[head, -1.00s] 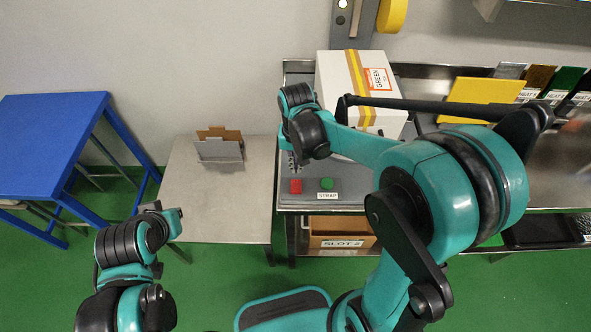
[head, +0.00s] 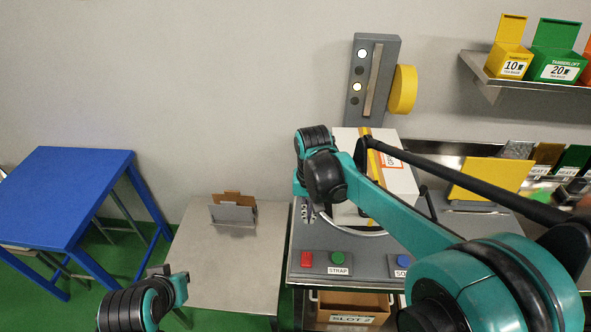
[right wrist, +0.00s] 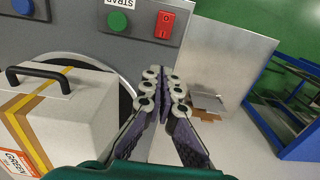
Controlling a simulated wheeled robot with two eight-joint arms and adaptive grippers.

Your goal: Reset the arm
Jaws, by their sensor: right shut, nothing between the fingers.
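My right gripper (head: 305,213) is at the left end of the grey strapping machine's panel (head: 375,266), behind the red button (head: 307,259) and green button (head: 337,258). In the right wrist view, its fingertips (right wrist: 163,88) are together with nothing between them, over the machine's edge. The white box (right wrist: 65,115) with a yellow band and black handle is left of the fingers there, apart from them. In the head view my right forearm partly covers this box (head: 409,184). My left arm's end (head: 160,272) shows at the bottom left; its fingers cannot be made out.
A blue table (head: 65,200) stands at the left. A yellow panel (head: 490,179) is on the right-hand bench. A wall shelf (head: 515,84) holds tea boxes. Slot 2 box (head: 352,307) is below the machine.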

